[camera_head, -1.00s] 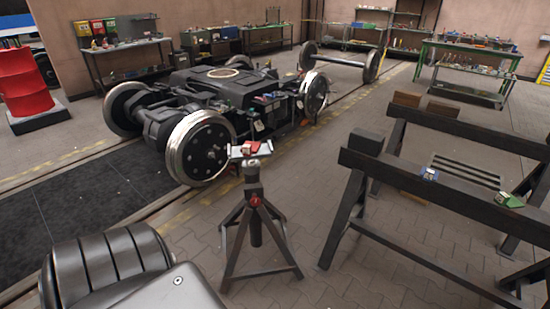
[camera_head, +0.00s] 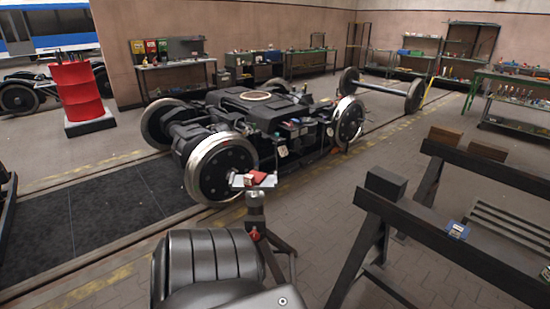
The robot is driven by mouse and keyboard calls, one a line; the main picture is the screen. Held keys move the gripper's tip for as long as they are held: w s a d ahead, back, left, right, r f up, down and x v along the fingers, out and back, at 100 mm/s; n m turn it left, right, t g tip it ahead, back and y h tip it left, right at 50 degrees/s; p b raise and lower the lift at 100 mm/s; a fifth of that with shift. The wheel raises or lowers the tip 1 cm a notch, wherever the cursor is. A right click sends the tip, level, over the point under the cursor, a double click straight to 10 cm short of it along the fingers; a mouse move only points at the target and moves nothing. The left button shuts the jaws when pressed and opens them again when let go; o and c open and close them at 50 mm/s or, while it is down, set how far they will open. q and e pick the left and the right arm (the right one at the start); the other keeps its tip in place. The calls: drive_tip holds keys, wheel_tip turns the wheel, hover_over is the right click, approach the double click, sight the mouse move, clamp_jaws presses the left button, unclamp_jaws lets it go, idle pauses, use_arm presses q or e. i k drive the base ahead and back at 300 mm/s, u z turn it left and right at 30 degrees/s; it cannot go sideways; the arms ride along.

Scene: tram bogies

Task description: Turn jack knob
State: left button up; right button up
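The jack stand (camera_head: 256,212) is a dark post with tripod legs, in the middle of the head view. A red knob (camera_head: 254,235) shows on its post, near where the legs join. On top of the jack are a light plate and a small red block (camera_head: 258,178). The lower left of the jack is hidden behind a dark ribbed part of my own body at the bottom. Neither of my grippers is in view.
A bogie (camera_head: 250,115) with large wheels stands close behind the jack. A red drum (camera_head: 78,92) is at the far left. Paved floor lies between jack and trestle.

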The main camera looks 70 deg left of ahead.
sight(254, 235)
drive_tip(key=u, duration=0.3)
drive_tip(key=i, duration=0.7)
drive_tip(key=u, duration=1.05)
drive_tip(key=i, duration=0.4)
drive_tip(key=u, duration=0.45)
